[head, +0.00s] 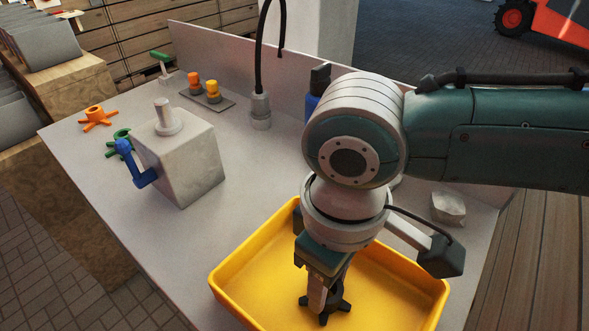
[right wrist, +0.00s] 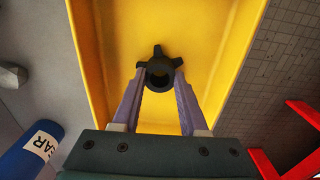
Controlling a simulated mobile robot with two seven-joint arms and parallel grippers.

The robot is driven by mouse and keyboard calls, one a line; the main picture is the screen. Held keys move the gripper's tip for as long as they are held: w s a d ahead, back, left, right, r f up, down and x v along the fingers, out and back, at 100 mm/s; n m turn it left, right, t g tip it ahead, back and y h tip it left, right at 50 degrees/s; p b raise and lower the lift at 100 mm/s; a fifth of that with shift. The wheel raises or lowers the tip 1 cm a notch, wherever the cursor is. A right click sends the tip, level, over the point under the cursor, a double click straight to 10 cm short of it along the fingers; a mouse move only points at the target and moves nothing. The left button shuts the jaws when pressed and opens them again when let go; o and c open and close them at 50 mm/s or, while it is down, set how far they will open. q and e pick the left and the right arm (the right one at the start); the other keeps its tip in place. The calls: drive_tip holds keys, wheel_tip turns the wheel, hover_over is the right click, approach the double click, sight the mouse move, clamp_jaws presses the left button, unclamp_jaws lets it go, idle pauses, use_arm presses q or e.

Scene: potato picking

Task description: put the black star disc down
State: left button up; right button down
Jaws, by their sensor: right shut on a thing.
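The black star disc (head: 325,309) is dark, with short arms around a round hub. It is in or just above the yellow tray (head: 234,276); I cannot tell whether it touches the floor of the tray. My right gripper (head: 320,293) points down over the tray and is shut on the disc's hub. In the right wrist view the disc (right wrist: 158,70) sits between the two fingertips (right wrist: 159,84), with the yellow tray (right wrist: 100,60) behind it. My left gripper is not in view.
A grey block (head: 190,160) with a peg and a blue crank (head: 134,163) stands left of the tray. A whitish rock (head: 448,208) lies right. A blue bottle (right wrist: 32,150) stands beside the tray.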

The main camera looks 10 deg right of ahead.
drive_tip(key=shift+c, duration=2.2)
unclamp_jaws()
drive_tip(key=shift+f, duration=0.1)
wheel_tip(320, 180, up, 12)
drive_tip(key=p, duration=0.2)
drive_tip(key=s+a+t+y, duration=0.1)
drive_tip(key=s+a+y, duration=0.3)
drive_tip(key=s+a, duration=0.15)
drive_tip(key=s+d+f+m+t+h, duration=0.1)
drive_tip(key=s+d+m+h, duration=0.1)
drive_tip(key=d, duration=0.5)
drive_tip(key=s+d+f+m+t+h, duration=0.1)
drive_tip(key=s+d+m, duration=0.2)
drive_tip(key=d, duration=0.4)
drive_tip(key=shift+s+d+f+m+t+h, duration=0.3)
drive_tip(key=shift+s+d+f+h, duration=0.1)
drive_tip(key=shift+s, duration=0.4)
